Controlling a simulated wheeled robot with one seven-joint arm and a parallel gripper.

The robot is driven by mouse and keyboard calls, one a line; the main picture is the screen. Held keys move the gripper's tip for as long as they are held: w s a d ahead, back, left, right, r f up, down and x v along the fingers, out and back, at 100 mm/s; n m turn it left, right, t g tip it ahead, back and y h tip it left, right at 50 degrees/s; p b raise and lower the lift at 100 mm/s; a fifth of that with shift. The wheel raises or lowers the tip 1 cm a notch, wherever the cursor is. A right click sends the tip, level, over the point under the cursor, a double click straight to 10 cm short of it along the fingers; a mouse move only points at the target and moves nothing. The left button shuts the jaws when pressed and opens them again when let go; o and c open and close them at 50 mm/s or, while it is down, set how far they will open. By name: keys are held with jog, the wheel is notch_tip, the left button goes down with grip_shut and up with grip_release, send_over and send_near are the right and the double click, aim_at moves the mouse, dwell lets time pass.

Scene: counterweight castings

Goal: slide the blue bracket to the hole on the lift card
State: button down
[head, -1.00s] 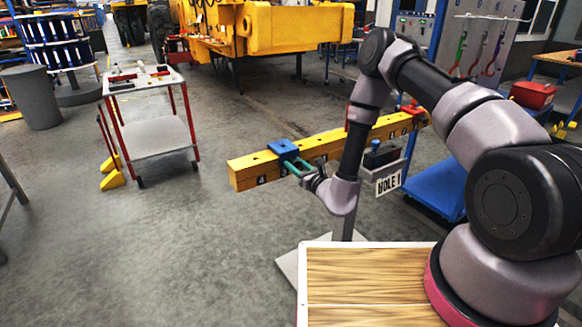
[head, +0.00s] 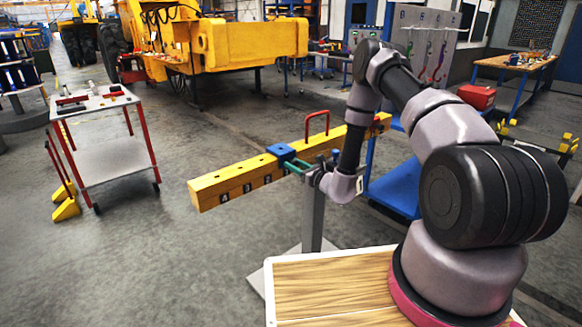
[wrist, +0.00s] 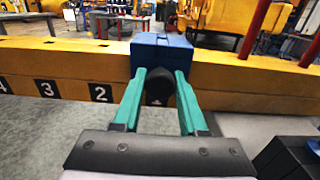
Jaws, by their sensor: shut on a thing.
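The blue bracket (head: 281,152) sits on the long yellow beam (head: 228,182), left of the red handle in the head view. In the wrist view the blue bracket (wrist: 162,52) is straight ahead, just right of the number 2 label (wrist: 100,92); labels 3 and 4 are farther left. The lift card's text is not readable now; my arm covers that area.
A red handle (head: 317,124) rises from the beam to the bracket's right; a red post (wrist: 255,28) shows in the wrist view. A dark block (wrist: 288,158) is at the lower right there. A tool cart (head: 105,150) stands left, with open floor between.

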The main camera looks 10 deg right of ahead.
jog(key=shift+c, duration=2.3)
grip_release()
jog(key=v, duration=1.1)
jog(key=shift+w, duration=0.1)
